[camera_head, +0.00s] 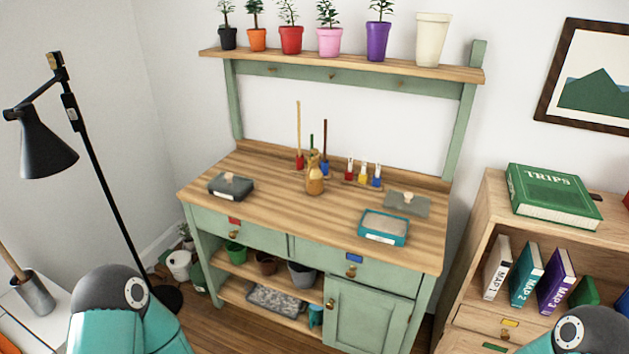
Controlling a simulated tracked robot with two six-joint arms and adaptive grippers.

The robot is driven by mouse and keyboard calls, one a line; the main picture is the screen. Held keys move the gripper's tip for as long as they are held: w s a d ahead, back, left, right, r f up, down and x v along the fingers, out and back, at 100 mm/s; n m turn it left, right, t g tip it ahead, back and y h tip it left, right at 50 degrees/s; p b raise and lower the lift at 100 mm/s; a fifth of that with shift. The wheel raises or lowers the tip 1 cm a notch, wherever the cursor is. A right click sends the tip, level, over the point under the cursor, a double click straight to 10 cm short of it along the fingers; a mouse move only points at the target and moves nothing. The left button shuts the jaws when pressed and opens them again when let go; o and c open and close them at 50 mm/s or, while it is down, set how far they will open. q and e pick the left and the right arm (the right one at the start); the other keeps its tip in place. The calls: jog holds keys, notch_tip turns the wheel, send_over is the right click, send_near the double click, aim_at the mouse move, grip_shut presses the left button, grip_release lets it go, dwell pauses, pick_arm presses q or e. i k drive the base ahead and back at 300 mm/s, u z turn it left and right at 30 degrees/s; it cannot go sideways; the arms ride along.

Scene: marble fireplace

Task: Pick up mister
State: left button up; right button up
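The mister is most likely the amber bottle-shaped thing (314,178) with a narrow top. It stands upright near the middle of the wooden potting bench top (270,215), in front of the tool holders. Parts of both my arms show as teal links with dark round joints at the bottom left and bottom right. Neither gripper shows in this view.
A dark box (231,187) sits left on the bench and a teal tray (383,227) right, with a grey lid (408,204) behind it. Small coloured tools (362,175) stand behind. A black lamp (45,145) stands left; a bookshelf (490,215) stands right.

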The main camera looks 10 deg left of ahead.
aim_at(314, 178)
jog(key=u, duration=0.15)
jog(key=i, duration=1.05)
jog(key=u, duration=0.65)
jog(key=i, duration=0.5)
jog(key=u, duration=0.2)
jog(key=k, duration=0.8)
jog(key=u, duration=0.2)
jog(key=i, duration=0.8)
jog(key=z, duration=0.1)
